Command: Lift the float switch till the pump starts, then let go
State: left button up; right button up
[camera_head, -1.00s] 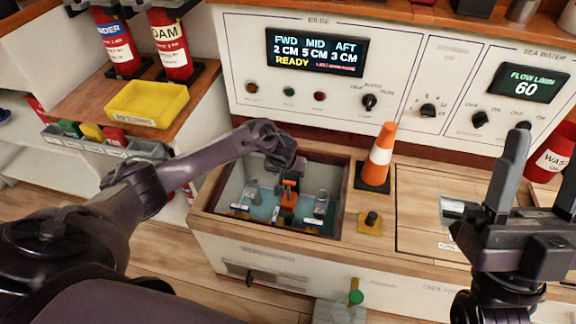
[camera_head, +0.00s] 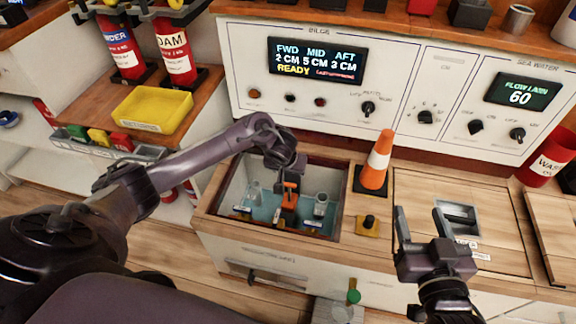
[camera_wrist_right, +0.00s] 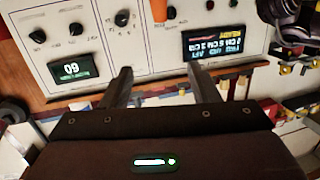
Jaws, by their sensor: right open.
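The orange float switch (camera_head: 289,196) stands in the open bilge well (camera_head: 214,199) over blue water. My left gripper (camera_head: 285,168) points down into the well just above the switch. Its fingertips are hidden, so I cannot tell whether they touch or grip it. The bilge display (camera_head: 318,61) reads FWD 2 CM, MID 5 CM, AFT 3 CM and READY; it also shows upside down in the right wrist view (camera_wrist_right: 212,40). My right gripper (camera_head: 420,217) is open and empty over the right-hand deck; its spread fingers also show in the right wrist view (camera_wrist_right: 160,84).
An orange-and-white cone (camera_head: 377,160) and a black knob on a yellow base (camera_head: 368,223) stand right of the well. A yellow bin (camera_head: 150,108) and fire extinguishers (camera_head: 176,52) are at the left. A red waste container (camera_head: 546,160) stands at the right.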

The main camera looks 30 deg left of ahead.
notch_tip(320, 180, down, 6)
jog(key=s+g+h, duration=0.1)
jog(key=s+g, duration=0.1)
jog(key=g, duration=0.1)
jog(key=shift+d+p, duration=0.15)
jog(key=shift+p, duration=0.15)
jog(key=shift+s, duration=0.1)
